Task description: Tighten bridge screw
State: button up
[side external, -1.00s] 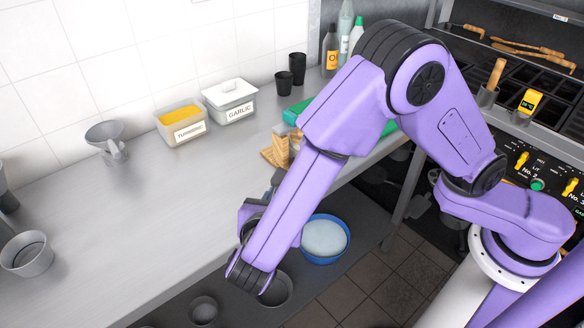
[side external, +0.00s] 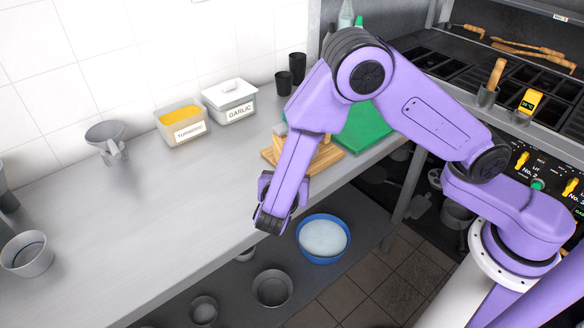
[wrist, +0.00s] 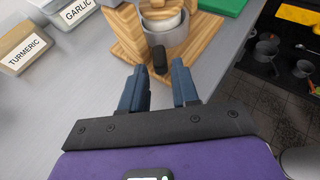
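A wooden stand (wrist: 200,27) holds a grey metal cup (wrist: 172,36) with a pale round piece (wrist: 162,18) inside. A short black handle (wrist: 159,60) sticks out from the cup toward me. In the side view the stand's wooden base (side external: 328,154) is on the counter, partly behind my arm. My gripper (wrist: 158,72) is open and empty. Its two blue-grey fingers are apart, just short of the stand, with the black handle's end ahead of the gap between them. In the side view my arm hides the fingers. I cannot make out a bridge screw clearly.
A turmeric tub (side external: 181,124), a garlic tub (side external: 230,102) and dark cups (side external: 290,72) stand along the wall. A green board (side external: 365,132) lies behind the stand.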

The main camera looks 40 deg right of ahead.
jog(key=shift+x, duration=1.55)
jog(key=shift+a, duration=0.1)
grip_shut()
jog(key=m+g+h, duration=0.1)
jog(key=m+g, duration=0.1)
jog(key=m+g+h, duration=0.1)
jog(key=g, duration=0.1)
jog(key=shift+w+a+m, duration=0.2)
jog(key=shift+w+m, duration=0.15)
jog(key=shift+m, duration=0.05)
jog(key=shift+w+a+m+g+h, duration=0.1)
jog(key=shift+m+g+h, duration=0.1)
jog(key=shift+m+g, duration=0.5)
jog(key=shift+w+d+m+g+h, duration=0.1)
jog(key=shift+w+m+g+h, duration=0.1)
jog(key=shift+m+g, duration=0.55)
jog(key=shift+w+a+m+g+h, duration=0.1)
jog(key=shift+m+g+h, duration=0.1)
jog(key=shift+m+g, duration=0.5)
jog(key=shift+g, duration=0.25)
